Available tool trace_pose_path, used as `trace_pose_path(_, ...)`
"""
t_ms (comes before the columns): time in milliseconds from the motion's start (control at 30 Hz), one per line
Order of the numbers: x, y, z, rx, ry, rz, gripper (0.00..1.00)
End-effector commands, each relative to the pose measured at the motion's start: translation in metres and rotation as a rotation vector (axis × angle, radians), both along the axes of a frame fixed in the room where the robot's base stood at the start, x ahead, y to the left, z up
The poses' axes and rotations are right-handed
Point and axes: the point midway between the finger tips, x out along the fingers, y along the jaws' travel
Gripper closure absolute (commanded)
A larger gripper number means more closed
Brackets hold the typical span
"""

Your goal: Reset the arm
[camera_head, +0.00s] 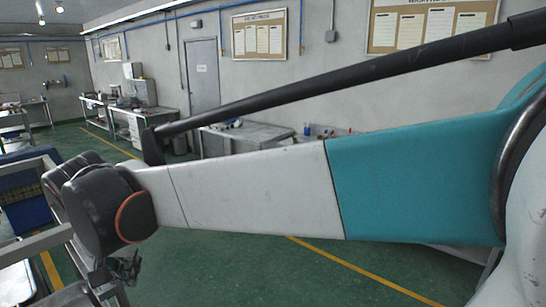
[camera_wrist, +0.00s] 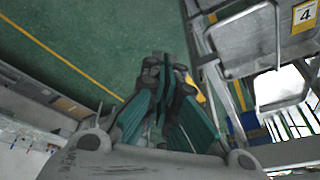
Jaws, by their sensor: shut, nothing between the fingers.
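My arm stretches across the head view from the right edge to the left, with a white and teal link. My gripper shows in the wrist view (camera_wrist: 165,62), pointing down over the green floor. Its fingers are together and empty. In the head view my gripper (camera_head: 122,268) is only partly visible below the dark wrist at lower left, next to metal frames.
A metal rack with trays (camera_wrist: 240,40) and a yellow label marked 4 (camera_wrist: 304,15) stands close to my gripper's right. A blue crate (camera_head: 27,212) is at the left. Workbenches (camera_head: 240,138) line the far wall. Green floor (camera_head: 240,265) lies open below my arm.

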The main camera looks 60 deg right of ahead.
Motion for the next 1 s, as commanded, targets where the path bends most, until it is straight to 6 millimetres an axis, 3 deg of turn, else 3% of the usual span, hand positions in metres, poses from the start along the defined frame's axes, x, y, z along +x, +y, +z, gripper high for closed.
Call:
trace_pose_path(33,-0.014,0.005,-0.030,-0.001,-0.016,0.083,1.00)
trace_pose_path(300,-0.063,0.034,-0.121,-0.062,-0.128,0.543,1.00)
trace_pose_path(500,-0.088,0.049,-0.176,-0.143,-0.208,0.800,1.00)
trace_pose_path(700,-0.097,0.056,-0.196,-0.193,-0.246,0.911,1.00)
trace_pose_path(1000,-0.097,0.056,-0.197,-0.196,-0.248,0.917,1.00)
